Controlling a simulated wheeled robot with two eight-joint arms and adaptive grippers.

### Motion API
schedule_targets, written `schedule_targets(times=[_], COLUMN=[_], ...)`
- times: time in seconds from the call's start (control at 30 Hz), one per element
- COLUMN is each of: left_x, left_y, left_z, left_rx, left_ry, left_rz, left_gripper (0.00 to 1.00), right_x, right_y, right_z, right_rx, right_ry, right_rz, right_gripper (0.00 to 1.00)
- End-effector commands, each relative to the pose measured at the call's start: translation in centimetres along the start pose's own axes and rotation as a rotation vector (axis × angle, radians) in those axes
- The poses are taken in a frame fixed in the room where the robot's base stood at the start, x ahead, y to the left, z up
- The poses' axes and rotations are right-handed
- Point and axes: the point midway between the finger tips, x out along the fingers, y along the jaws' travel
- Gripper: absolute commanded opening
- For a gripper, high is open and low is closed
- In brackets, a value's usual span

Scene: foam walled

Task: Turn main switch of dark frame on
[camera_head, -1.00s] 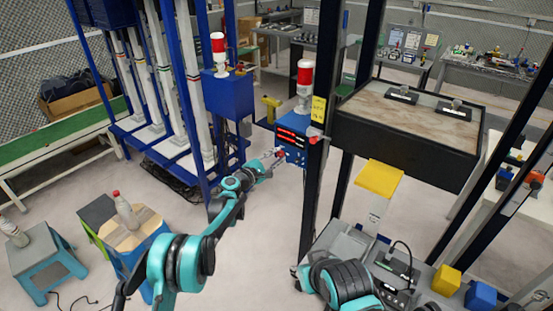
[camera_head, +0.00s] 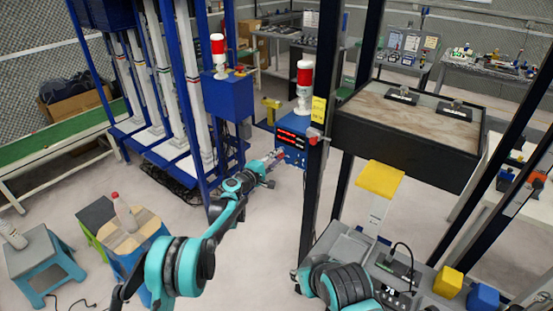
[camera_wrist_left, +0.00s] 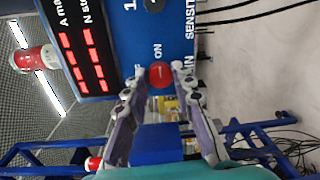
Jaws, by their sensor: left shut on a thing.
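A blue control box (camera_head: 291,143) with red lit displays is mounted on the dark frame (camera_head: 317,170). Its red round main switch knob (camera_wrist_left: 160,74) shows in the left wrist view below a printed "ON". My left gripper (camera_head: 280,156) reaches the lower part of the box from the left. In the left wrist view its two fingers (camera_wrist_left: 158,86) are closed on opposite sides of the red knob. The fingers hide part of the lettering around the knob. My right arm shows low in the head view, but its gripper does not show.
A red and white beacon (camera_head: 304,85) stands above the box. A blue frame (camera_head: 228,100) with its own box and beacon stands to the left. A black-sided worktable (camera_head: 408,140) is at the right. Stools (camera_head: 40,262) stand at lower left. Open floor lies between.

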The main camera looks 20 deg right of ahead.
Motion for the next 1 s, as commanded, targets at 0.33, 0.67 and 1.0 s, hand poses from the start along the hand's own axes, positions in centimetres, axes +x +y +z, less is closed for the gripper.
schedule_targets(times=[0.33, 0.67, 1.0], left_x=[0.0, 0.0, -4.7], left_y=[0.0, 0.0, 0.0], left_z=[0.1, 0.0, -0.1], left_rx=[0.002, 0.001, 0.001], left_ry=[0.000, 0.000, 0.002], left_rz=[-0.001, 0.000, 0.000], left_gripper=[0.33, 0.46, 0.46], right_x=[0.0, 0.0, 0.0], right_y=[0.0, 0.0, 0.0], right_z=[0.0, 0.0, 0.0], right_rx=[0.000, 0.000, 0.000], right_ry=[0.000, 0.000, 0.000], right_rz=[0.000, 0.000, 0.000], right_gripper=[0.32, 0.32, 0.32])
